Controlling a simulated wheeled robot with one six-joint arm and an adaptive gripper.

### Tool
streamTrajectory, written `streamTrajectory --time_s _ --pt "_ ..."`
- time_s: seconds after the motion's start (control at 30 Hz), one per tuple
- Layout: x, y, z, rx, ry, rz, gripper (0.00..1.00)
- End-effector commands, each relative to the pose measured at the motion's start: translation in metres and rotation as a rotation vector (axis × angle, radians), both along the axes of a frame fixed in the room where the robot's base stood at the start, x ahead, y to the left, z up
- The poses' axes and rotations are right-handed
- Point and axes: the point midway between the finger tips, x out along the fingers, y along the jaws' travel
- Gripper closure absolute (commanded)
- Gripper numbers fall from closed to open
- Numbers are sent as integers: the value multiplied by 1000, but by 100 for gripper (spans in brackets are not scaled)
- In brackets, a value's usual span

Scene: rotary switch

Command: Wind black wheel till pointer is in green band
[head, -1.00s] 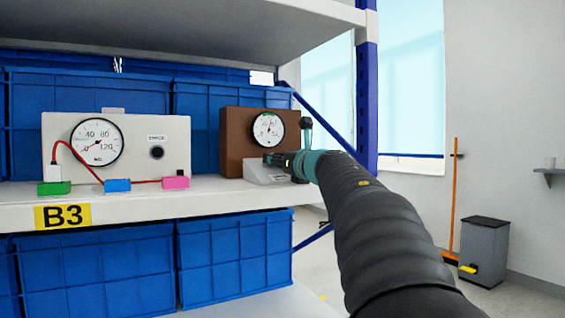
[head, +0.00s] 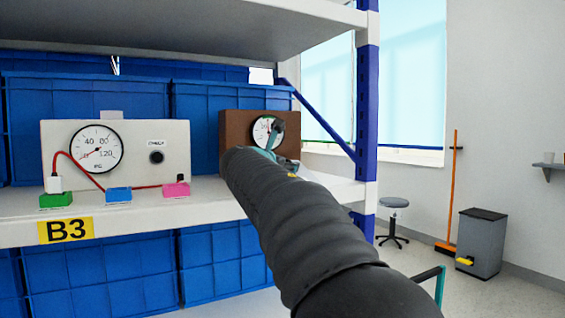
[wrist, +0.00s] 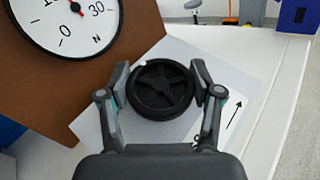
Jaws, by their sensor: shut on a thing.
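The black wheel (wrist: 160,90) is spoked and sits on a pale sloped plate (wrist: 215,75) with a printed black arrow, in the wrist view. My gripper (wrist: 161,78) has one finger on each side of the wheel and is shut on its rim. The round white gauge (wrist: 65,22) is on a brown box (wrist: 65,95); its red pointer (wrist: 75,6) is cut off by the top edge. In the head view the gauge (head: 264,131) is partly covered by my arm, which also hides the wheel. I cannot make out the pointer against the green band.
A white box with another gauge (head: 97,148) stands left on the shelf, with green, blue and pink blocks before it. Blue crates (head: 80,110) stand behind. A blue rack post (head: 367,120) is at right. A stool, broom and bin stand beyond.

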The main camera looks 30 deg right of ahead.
Motion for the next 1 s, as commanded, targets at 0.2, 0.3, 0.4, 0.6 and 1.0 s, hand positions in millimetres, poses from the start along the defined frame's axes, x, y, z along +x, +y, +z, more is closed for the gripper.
streamTrajectory --time_s 0.2,0.3,0.4,0.6,1.0 --pt "1 1 2 39 -2 -98 70" --pt "0 0 2 50 -3 -126 70" --pt "0 0 2 57 -1 -145 70" --pt "-1 0 1 62 0 -160 70" --pt "-1 0 1 63 1 -160 11"
